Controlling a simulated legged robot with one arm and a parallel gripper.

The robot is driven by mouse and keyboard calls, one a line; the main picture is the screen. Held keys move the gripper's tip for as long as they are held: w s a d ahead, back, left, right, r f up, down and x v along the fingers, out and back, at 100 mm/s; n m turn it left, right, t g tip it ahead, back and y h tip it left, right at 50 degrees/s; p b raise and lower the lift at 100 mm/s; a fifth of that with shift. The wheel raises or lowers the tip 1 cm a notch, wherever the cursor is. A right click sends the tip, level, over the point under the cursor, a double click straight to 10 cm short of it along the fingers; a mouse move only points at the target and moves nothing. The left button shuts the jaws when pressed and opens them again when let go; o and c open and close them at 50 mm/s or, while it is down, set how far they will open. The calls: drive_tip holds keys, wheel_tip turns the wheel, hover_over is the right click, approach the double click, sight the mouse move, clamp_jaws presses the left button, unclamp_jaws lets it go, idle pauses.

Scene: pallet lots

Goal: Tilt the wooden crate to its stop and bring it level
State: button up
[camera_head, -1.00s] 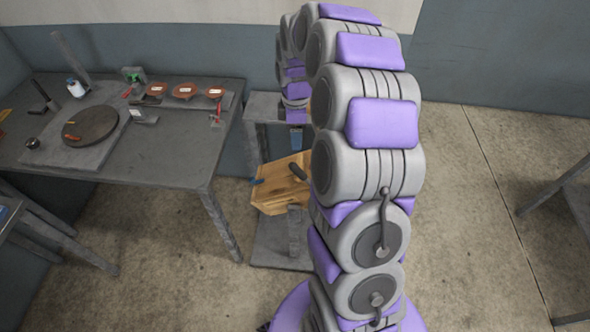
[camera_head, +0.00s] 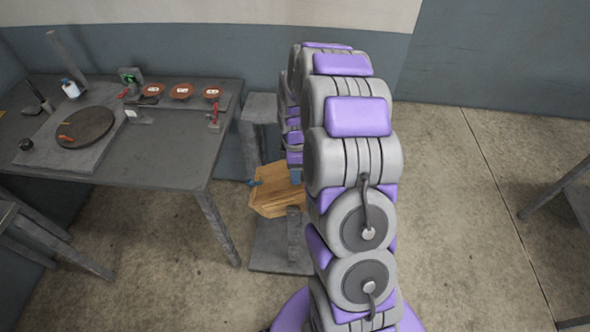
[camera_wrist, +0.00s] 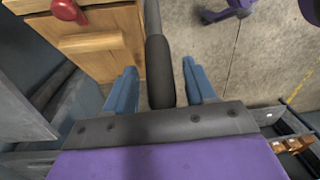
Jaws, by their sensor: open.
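The wooden crate (camera_head: 277,192) sits tilted on a low grey stand (camera_head: 283,245) in the head view, partly behind my arm. In the wrist view the crate (camera_wrist: 110,25) fills the upper left and carries a red knob (camera_wrist: 69,10). A dark bar-shaped handle (camera_wrist: 159,72) runs beside it. My gripper (camera_wrist: 160,76) is open, with one blue finger on each side of the handle and visible gaps between. In the head view my arm hides the handle.
A grey workbench (camera_head: 165,155) stands left of the crate, with a round dark plate (camera_head: 86,127) and several red discs (camera_head: 181,91) on it. A grey post (camera_head: 252,140) rises behind the crate.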

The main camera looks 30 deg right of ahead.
drive_tip(key=shift+c, duration=0.5)
clamp_jaws()
